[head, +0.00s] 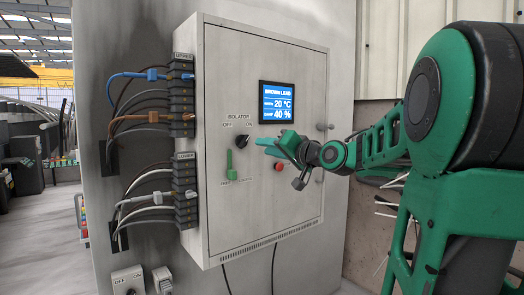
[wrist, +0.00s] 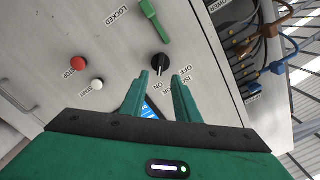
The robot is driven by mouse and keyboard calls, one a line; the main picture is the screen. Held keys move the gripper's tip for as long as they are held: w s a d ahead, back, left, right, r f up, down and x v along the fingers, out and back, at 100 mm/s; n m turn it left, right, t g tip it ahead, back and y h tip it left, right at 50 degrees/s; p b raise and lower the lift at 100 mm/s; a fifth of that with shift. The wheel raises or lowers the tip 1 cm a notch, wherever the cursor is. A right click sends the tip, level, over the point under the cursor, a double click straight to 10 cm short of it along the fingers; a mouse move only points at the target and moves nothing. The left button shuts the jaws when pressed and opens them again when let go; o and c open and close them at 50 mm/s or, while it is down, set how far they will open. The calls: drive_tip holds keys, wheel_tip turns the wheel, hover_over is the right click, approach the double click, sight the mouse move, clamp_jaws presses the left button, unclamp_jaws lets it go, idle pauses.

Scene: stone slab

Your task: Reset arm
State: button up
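My gripper (head: 272,147) is in front of the grey cabinet door, just right of the black isolator knob (head: 242,140) in the head view. In the wrist view my gripper (wrist: 161,76) has its two green fingers apart, with nothing between them. The black knob (wrist: 160,62) shows just beyond the fingertips; I cannot tell whether they touch it. Its white mark appears to point towards ON. My green arm (head: 440,130) reaches in from the right of the head view, bent at the elbow.
The cabinet (head: 215,80) carries a blue display (head: 276,101), a green handle (head: 229,163) and a red stop button (head: 279,167). A white start button (wrist: 96,84) shows in the wrist view. Cables plug into terminal blocks (head: 181,95) at its left side. Sockets (head: 128,280) sit below.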

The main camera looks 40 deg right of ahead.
drive_tip(key=shift+f, duration=0.1)
idle(0.3)
drive_tip(key=s+a+f+n+g, duration=0.1)
drive_tip(key=s+f+g, duration=0.15)
drive_tip(key=f, duration=0.45)
drive_tip(key=s+a+f+g, duration=0.2)
drive_tip(key=f+g, duration=0.1)
drive_tip(key=f, duration=0.4)
drive_tip(key=s+a+f+g, duration=0.1)
drive_tip(key=s+f+g, duration=0.3)
drive_tip(key=s, duration=0.6)
drive_tip(key=s+a+f+g, duration=0.2)
drive_tip(key=s+f+g, duration=0.2)
drive_tip(key=s+f, duration=0.5)
drive_tip(key=s+a+f+g, duration=0.2)
drive_tip(key=s+f+g, duration=0.2)
drive_tip(key=s+f, duration=0.3)
drive_tip(key=s, duration=0.3)
drive_tip(key=shift+s+a+g, duration=0.15)
drive_tip(key=shift+s+g, duration=0.2)
drive_tip(key=shift+s, duration=0.05)
drive_tip(key=shift+w+f+h, duration=0.25)
drive_tip(key=shift+w+h, duration=0.05)
drive_tip(key=shift+w, duration=0.35)
